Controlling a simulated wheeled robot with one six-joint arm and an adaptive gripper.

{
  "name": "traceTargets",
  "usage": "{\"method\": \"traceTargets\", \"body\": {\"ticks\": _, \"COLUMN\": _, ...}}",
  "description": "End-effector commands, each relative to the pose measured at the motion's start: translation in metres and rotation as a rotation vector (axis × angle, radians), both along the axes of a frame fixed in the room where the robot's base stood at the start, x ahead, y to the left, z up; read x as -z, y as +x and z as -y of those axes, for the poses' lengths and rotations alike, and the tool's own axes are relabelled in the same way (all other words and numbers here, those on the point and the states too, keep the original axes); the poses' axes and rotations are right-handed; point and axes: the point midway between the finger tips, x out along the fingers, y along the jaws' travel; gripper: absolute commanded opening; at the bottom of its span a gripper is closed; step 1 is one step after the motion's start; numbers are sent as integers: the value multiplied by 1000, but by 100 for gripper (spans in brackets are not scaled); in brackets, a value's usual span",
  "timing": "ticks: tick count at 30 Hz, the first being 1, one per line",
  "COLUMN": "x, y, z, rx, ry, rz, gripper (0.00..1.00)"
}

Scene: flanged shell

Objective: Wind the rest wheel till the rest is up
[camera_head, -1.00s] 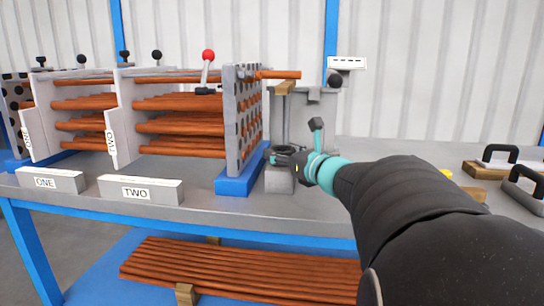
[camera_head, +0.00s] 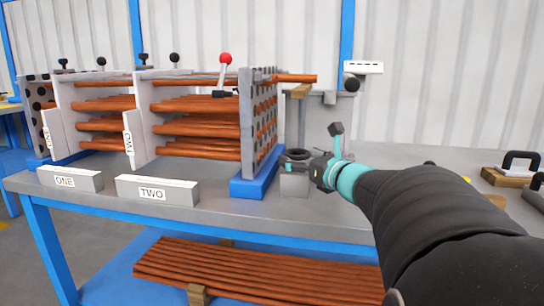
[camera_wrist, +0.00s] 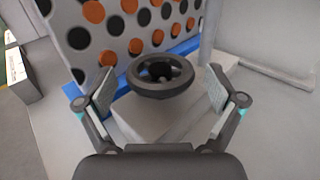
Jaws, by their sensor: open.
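The rest wheel (camera_wrist: 162,75) is a dark, spoked handwheel lying flat on top of a grey block (camera_wrist: 150,115). It also shows in the head view (camera_head: 297,155), partly hidden by my gripper (camera_wrist: 160,90). My gripper is open, with one finger on each side of the wheel and a gap on both sides in the wrist view. The rest (camera_head: 299,91) is a wood-topped support on a grey post behind the wheel. A copper tube (camera_head: 297,78) sticks out of the perforated plate just above the wood; I cannot tell whether they touch.
The perforated plate (camera_head: 246,125) on its blue foot (camera_head: 253,184) stands close left of the wheel. The shell's copper tubes (camera_head: 195,128) lie beyond it. Blocks marked ONE (camera_head: 70,180) and TWO (camera_head: 157,190) lie at the bench's front edge. Handled tools (camera_head: 515,168) lie at the right.

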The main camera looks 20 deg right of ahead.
Motion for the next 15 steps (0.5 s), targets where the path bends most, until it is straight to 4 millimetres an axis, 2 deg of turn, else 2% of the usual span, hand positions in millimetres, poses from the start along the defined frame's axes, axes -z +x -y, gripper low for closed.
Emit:
{"method": "traceTargets", "body": {"ticks": 9, "x": 0, "y": -61, "z": 12, "rx": 7, "ry": -1, "rz": 1, "gripper": 93}}
{"method": "traceTargets", "body": {"ticks": 15, "x": 0, "y": -90, "z": 17, "rx": 4, "ry": -1, "rz": 0, "gripper": 93}}
